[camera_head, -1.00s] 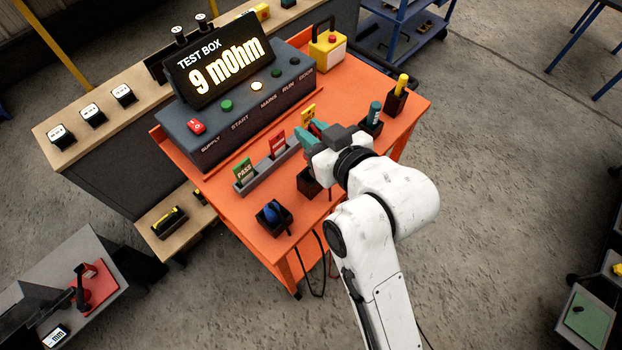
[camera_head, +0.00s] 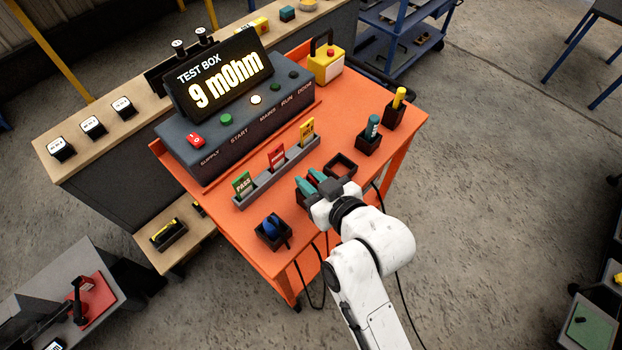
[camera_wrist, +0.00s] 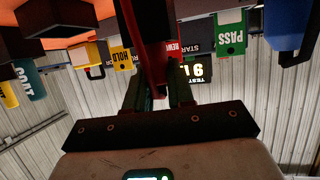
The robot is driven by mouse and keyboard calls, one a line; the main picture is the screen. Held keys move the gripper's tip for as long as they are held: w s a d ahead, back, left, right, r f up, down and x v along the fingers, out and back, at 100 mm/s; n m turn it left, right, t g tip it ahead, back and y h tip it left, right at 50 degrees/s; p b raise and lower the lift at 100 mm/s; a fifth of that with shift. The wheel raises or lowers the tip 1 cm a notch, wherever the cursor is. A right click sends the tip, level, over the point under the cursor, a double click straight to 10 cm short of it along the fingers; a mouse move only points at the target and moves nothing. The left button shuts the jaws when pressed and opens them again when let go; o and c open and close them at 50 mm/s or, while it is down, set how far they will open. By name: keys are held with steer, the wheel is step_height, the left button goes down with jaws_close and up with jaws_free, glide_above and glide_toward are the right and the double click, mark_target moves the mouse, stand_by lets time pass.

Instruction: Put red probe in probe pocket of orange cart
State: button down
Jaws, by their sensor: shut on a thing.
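The orange cart (camera_head: 235,220) carries a row of small black pockets along its near side. My gripper (camera_head: 314,183) has its teal fingers shut at a black pocket (camera_head: 302,203), which it partly covers. In the wrist view the red probe (camera_wrist: 153,45) is between the fingers (camera_wrist: 155,92). The probe is mostly hidden in the head view. I cannot tell how deep it sits in the pocket. An empty black pocket (camera_head: 341,164) lies just behind and to the right of my gripper.
A pocket with a blue thing (camera_head: 271,228) is at left; teal (camera_head: 373,126) and yellow (camera_head: 399,97) things stand in pockets at right. Behind are a grey card rack (camera_head: 270,172) and the test box (camera_head: 215,80) reading 9 mOhm. Cables hang off the front edge.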

steer(key=c, duration=1)
jaws_free()
steer(key=shift+o, duration=0.2)
steer(key=v, duration=1.2)
steer(key=s+d+f+m+g+h, duration=0.2)
steer(key=d+f+m+h, duration=0.15)
steer(key=d+f, duration=0.45)
steer(key=s+d+f+m+g+h, duration=0.2)
steer(key=s+d+f+g, duration=0.1)
steer(key=s+d, duration=0.4)
steer(key=s+d+f+m+g+h, duration=0.3)
steer(key=s+d+f+g, duration=0.1)
steer(key=s+d, duration=0.4)
steer(key=shift+s+b, duration=0.35)
steer(key=shift+b, duration=0.1)
steer(key=shift+d+f+h, duration=0.1)
steer(key=shift+f+h, duration=0.05)
steer(key=shift+h, duration=0.1)
